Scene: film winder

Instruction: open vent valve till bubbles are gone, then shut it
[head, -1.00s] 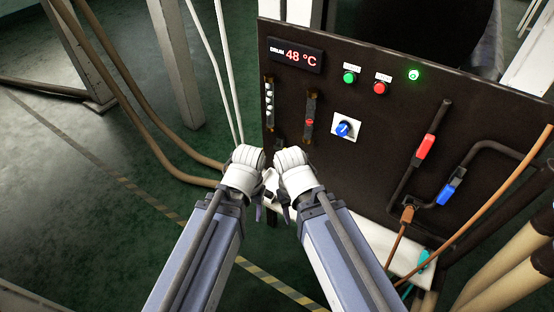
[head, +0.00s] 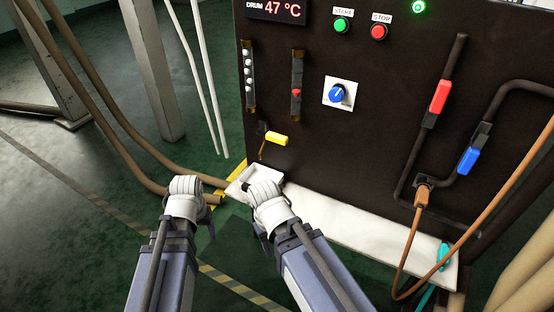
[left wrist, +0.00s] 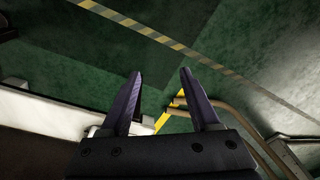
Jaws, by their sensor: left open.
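The likely vent valve has a yellow handle (head: 276,139) lying near level, low on the left of the dark panel. A sight tube (head: 249,75) up and left of it holds several white bubbles. My left gripper (head: 207,212) is below and left of the yellow handle, apart from it. In the left wrist view my left gripper (left wrist: 163,85) is open, with nothing between its two dark fingers and floor behind them.
The panel (head: 370,150) also carries a red valve handle (head: 438,97), a blue valve handle (head: 468,160), a blue knob (head: 337,94) and green and red buttons. A white ledge (head: 350,220) runs along its foot. Brown hoses (head: 130,150) lie left; open floor is beyond.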

